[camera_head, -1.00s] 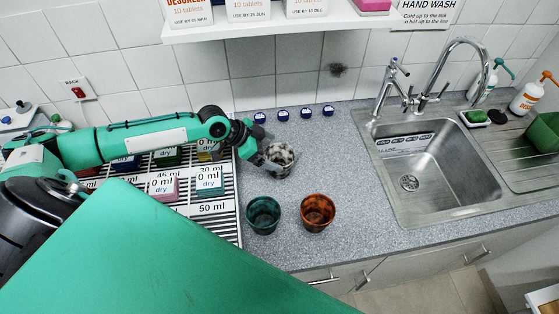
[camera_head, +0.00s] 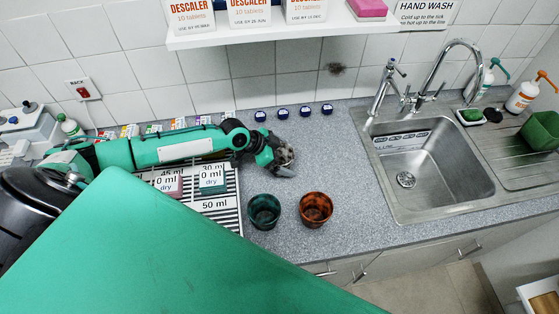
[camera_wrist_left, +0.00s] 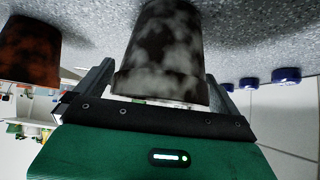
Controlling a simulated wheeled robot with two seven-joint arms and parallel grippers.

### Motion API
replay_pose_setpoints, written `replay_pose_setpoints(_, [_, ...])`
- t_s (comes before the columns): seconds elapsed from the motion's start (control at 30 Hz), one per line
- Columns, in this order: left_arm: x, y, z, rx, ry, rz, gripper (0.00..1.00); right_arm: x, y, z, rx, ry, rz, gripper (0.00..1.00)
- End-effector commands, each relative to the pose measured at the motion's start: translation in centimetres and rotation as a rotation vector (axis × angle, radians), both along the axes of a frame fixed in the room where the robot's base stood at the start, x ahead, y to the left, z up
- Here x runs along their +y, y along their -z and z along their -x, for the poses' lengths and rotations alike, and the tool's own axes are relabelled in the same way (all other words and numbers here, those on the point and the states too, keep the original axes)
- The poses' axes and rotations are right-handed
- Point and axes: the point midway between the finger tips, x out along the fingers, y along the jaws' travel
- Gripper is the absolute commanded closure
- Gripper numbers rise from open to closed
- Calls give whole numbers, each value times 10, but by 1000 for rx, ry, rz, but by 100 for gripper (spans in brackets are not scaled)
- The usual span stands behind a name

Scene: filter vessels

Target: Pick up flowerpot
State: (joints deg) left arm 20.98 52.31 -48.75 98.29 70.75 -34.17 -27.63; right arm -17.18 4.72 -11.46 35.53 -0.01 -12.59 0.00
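A dark grey and white mottled pot (camera_head: 284,153) stands on the counter, partly hidden by my left gripper (camera_head: 276,160). In the left wrist view the mottled pot (camera_wrist_left: 162,45) sits between the two fingers of the left gripper (camera_wrist_left: 160,80). The fingers are wide apart, one on each side of it; firm contact cannot be made out. A dark green pot (camera_head: 264,211) and an orange-brown pot (camera_head: 316,209) stand nearer the counter's front. The orange-brown pot (camera_wrist_left: 30,48) also shows in the left wrist view. My right gripper is not in view.
A slatted rack (camera_head: 226,219) with labelled blocks lies under my left arm. Several blue caps (camera_head: 283,114) line the wall side. A steel sink (camera_head: 432,180) is at the right. The counter (camera_head: 350,165) between pots and sink is clear.

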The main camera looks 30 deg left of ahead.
Motion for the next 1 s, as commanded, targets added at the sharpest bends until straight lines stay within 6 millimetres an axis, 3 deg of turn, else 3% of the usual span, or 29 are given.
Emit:
replay_pose_setpoints(0.03, [0, 0, 0, 0, 0, 0, 8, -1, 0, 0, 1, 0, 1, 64])
replay_pose_setpoints(0.2, [0, 0, 0, 0, 0, 0, 41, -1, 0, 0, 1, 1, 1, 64])
replay_pose_setpoints(0.23, [0, 0, 0, 0, 0, 0, 44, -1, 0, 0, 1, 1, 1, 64])
replay_pose_setpoints(0.57, [0, -7, -1, -2, 0, 1, 44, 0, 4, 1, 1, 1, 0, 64])
replay_pose_setpoints(1.0, [0, -84, -1, -5, 1, 0, 44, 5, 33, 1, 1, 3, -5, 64])
